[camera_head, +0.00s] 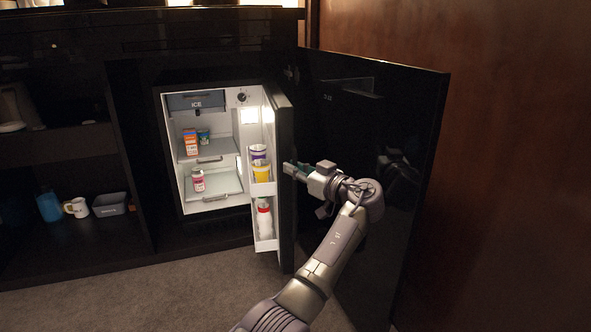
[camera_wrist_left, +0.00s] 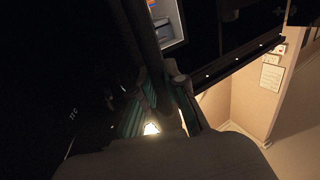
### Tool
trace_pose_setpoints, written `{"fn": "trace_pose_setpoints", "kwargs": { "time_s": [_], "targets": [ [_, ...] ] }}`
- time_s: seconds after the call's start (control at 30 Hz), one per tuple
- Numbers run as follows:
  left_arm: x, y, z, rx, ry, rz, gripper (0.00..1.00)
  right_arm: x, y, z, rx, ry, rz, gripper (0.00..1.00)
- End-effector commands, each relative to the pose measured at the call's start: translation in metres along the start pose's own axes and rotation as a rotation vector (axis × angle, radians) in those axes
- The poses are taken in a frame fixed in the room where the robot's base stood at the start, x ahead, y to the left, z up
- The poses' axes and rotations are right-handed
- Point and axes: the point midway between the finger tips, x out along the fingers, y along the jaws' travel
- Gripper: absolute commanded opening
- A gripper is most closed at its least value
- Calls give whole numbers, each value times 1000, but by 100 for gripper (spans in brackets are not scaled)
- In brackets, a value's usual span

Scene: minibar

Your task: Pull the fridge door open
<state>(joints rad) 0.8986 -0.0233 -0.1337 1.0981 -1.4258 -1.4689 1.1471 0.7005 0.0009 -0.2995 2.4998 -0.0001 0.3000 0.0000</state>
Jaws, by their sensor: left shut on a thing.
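The small fridge (camera_head: 207,150) stands in the dark cabinet with its lit inside showing. Its dark door (camera_head: 286,125) is swung open to the right, with white shelves on its inner side. My left gripper (camera_head: 292,170) is at the outer side of the door, about mid-height. In the left wrist view, the teal-padded fingers of my gripper (camera_wrist_left: 160,108) are closed around a dark bar (camera_wrist_left: 140,30), which looks like the door handle. The handle itself is hard to make out in the head view. My right gripper is not in view.
A dark cabinet door (camera_head: 415,120) stands open to the right of the fridge door. Bottles and tubs (camera_head: 261,173) sit in the door shelves. A white mug (camera_head: 77,207) and a grey container (camera_head: 110,204) are in the left cabinet. Carpet (camera_head: 150,290) in front is clear.

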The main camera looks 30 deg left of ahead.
Motion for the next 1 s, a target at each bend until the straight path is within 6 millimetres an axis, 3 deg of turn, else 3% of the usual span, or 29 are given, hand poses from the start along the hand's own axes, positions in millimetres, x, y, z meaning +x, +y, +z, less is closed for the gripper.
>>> {"fn": "trace_pose_setpoints", "kwargs": {
  "time_s": [0.4, 0.43, 0.57, 1.0],
  "targets": [
    [1, 0, 1, 1, -1, 0, 0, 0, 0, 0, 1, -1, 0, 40],
    [1, 0, 1, 1, -1, 0, 17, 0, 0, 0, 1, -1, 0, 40],
    [1, 0, 0, 1, -1, 0, 38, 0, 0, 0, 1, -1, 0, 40],
    [1, 0, -3, -2, 1, -1, 38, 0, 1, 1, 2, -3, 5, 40]
  ]
}}
